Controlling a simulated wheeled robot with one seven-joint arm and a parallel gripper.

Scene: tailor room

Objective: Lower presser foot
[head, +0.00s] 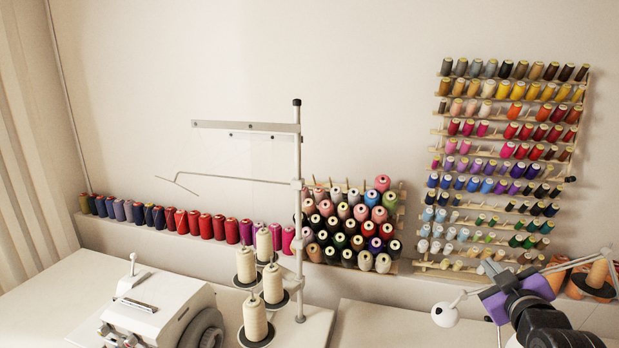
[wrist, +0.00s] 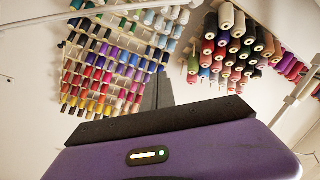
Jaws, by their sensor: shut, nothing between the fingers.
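A white sewing machine (head: 160,312) with a dark handwheel stands at the lower left of the head view, cut off by the bottom edge. Its presser foot is not visible in either view. My gripper (head: 497,300), with a purple body, is at the lower right of the head view, well apart from this machine. In the wrist view my gripper's dark fingers (wrist: 157,92) are together, empty, in front of the thread-covered wall.
A thread stand (head: 299,220) with several cream cones rises beside the machine. Thread racks (head: 440,130) hang on the wall, with a row of spools (head: 180,221) on a ledge. A white round knob (head: 445,315) is close left of my gripper. Bare tabletop (head: 370,325) lies between.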

